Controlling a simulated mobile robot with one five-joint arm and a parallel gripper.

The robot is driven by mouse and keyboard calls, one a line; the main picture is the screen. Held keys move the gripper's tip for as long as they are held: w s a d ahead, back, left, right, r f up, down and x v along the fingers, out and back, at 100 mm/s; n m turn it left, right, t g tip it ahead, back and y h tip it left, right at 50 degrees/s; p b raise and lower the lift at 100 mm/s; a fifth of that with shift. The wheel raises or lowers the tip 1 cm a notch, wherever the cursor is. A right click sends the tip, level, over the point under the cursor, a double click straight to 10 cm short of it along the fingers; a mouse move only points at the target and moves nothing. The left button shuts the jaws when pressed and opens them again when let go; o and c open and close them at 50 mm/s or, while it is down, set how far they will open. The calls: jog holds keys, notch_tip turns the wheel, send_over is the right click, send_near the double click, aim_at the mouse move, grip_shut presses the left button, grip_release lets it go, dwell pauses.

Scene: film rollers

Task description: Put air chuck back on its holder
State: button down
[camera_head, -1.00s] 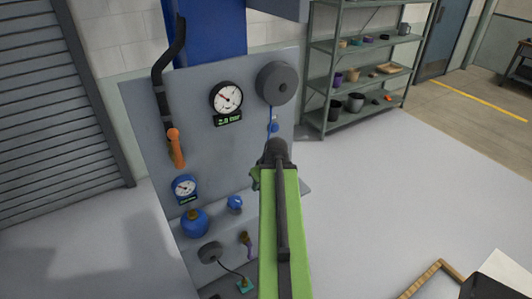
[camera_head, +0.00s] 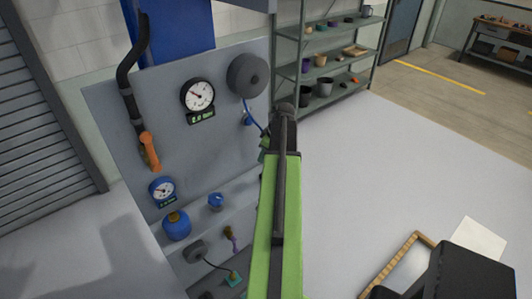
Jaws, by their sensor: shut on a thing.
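The tool panel (camera_head: 195,120) stands left of centre. A grey hose reel (camera_head: 248,75) is on its upper right. A blue hose (camera_head: 253,116) slants from the reel down to the end of my green arm. My gripper (camera_head: 265,142) is mostly hidden behind the arm, just right of the panel's edge. It is shut at the hose's end, where the air chuck is; the chuck itself is hidden. A small blue fitting (camera_head: 247,119), possibly the holder, is on the panel below the reel, a little up and left of my gripper.
A gauge (camera_head: 198,95), an orange-handled hose nozzle (camera_head: 150,152) and a blue canister (camera_head: 176,225) are at the panel. A shelf rack (camera_head: 325,62) stands behind. A wooden frame (camera_head: 390,262) is at lower right.

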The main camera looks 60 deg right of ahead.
jog(key=shift+s+d, duration=0.3)
jog(key=shift+d, duration=0.3)
notch_tip(320, 180, down, 8)
jog(key=b, duration=0.7)
jog(key=shift+r+b, duration=0.2)
jog(key=shift+b, duration=0.15)
